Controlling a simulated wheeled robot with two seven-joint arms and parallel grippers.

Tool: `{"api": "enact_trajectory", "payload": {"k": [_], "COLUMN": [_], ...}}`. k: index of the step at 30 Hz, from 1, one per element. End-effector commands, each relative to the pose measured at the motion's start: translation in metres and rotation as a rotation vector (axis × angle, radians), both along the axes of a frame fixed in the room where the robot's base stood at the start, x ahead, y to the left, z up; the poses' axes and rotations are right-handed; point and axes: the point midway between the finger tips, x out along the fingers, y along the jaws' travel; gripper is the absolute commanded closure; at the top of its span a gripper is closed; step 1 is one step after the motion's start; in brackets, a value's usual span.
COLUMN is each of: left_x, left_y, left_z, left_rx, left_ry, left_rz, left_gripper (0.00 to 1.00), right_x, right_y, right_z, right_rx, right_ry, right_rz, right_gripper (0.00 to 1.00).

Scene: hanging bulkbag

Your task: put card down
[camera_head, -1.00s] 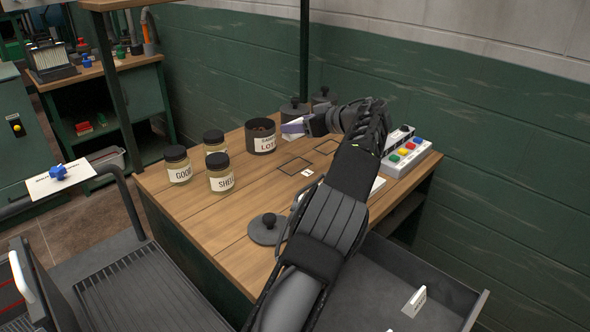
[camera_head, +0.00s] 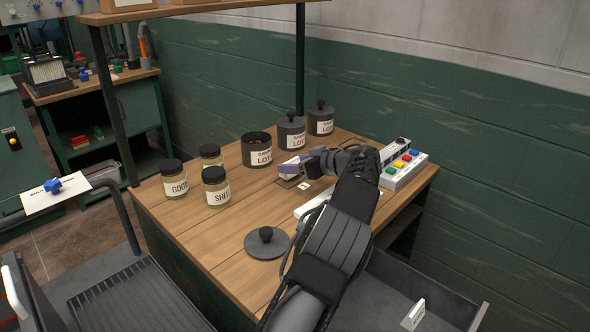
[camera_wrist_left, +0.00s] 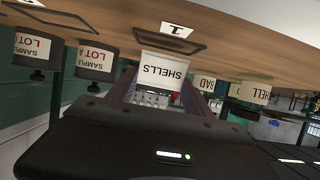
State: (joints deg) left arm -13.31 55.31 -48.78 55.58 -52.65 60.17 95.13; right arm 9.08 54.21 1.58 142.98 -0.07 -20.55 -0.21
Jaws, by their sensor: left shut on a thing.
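My left gripper (camera_head: 303,168) is shut on a white card (camera_head: 290,169), holding it low over the back part of the wooden bench. In the left wrist view, the card (camera_wrist_left: 163,67) reads SHELLS and sits between the fingers (camera_wrist_left: 165,90). A dark square outline (camera_wrist_left: 150,42) and a small marked label (camera_wrist_left: 176,30) on the bench top show close to the card. In the head view, the label (camera_head: 303,186) is just below the gripper, and the gripper and card partly cover the outlines. I cannot tell whether the card touches the bench. My right gripper is not in view.
Jars (camera_head: 174,180) stand left of the gripper. An open canister (camera_head: 257,149) and lidded canisters (camera_head: 291,131) stand behind it. A button box (camera_head: 403,165) is at the right. A loose lid (camera_head: 267,242) lies in front. An open drawer (camera_head: 400,290) juts out at the lower right.

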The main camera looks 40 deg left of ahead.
Motion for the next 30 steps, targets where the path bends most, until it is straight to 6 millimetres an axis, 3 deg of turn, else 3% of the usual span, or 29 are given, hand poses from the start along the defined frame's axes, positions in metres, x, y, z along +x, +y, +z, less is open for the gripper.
{"api": "enact_trajectory", "payload": {"k": [3,11,12,19,30], "left_x": [0.0003,0.0001,0.0001,0.0002,0.0002], "left_y": [-0.0002,0.0000,0.0000,0.0000,-0.0044], "left_z": [-0.0156,-0.0182,-0.0182,-0.0180,-0.0164], "left_rx": [0.000,0.000,0.000,0.000,0.000], "left_ry": [0.003,0.000,0.000,0.000,-0.001], "left_rz": [-0.001,-0.001,-0.001,-0.001,-0.002], "left_gripper": [0.85,0.85,0.39,0.20,0.19], "right_x": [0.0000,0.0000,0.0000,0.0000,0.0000], "right_y": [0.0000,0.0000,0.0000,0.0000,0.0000], "right_z": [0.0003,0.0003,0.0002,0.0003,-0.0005], "right_rx": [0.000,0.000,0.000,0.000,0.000], "right_ry": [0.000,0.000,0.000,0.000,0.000], "right_rz": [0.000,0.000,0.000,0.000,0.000], "right_gripper": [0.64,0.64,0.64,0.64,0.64]}}
